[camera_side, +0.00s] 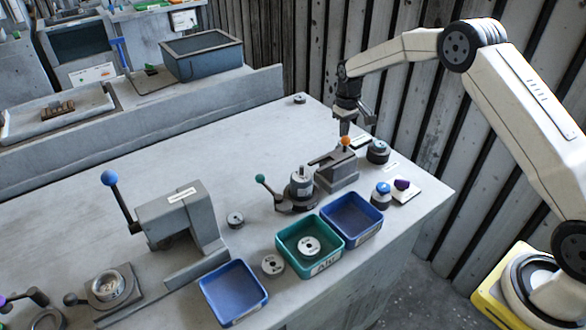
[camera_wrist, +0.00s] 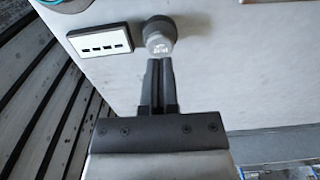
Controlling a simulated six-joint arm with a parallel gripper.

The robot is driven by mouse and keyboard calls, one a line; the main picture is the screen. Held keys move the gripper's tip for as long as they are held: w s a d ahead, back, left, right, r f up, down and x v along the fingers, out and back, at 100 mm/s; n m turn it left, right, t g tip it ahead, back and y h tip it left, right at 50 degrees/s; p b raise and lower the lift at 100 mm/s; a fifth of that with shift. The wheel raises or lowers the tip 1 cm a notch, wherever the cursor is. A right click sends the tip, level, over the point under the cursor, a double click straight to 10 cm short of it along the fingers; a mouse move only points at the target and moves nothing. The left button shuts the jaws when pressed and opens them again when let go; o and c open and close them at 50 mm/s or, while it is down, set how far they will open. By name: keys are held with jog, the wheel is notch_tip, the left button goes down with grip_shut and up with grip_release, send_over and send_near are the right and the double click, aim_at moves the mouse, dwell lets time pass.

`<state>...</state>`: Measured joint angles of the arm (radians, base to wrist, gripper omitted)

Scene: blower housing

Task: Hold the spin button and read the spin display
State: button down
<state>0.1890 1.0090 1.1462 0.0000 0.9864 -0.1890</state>
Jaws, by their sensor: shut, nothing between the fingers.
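The spin button (camera_wrist: 160,32) is a round grey knob with a pale marked top in the wrist view. In the side view my gripper (camera_side: 345,130) points down behind an orange-knobbed grey block (camera_side: 338,170). The button is hidden there.
A dark round part (camera_side: 378,152) stands right of the display. Blue bins (camera_side: 234,293) and a teal bin (camera_side: 293,258) line the front edge. The table behind my gripper is mostly clear.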

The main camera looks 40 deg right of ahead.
jog(key=shift+f, duration=0.35)
dwell(0.6)
jog(key=shift+f, duration=0.4)
jog(key=shift+f, duration=0.3)
jog(key=shift+f, duration=0.4)
jog(key=shift+r, duration=0.15)
dwell(0.9)
jog(key=shift+r, duration=3.4)
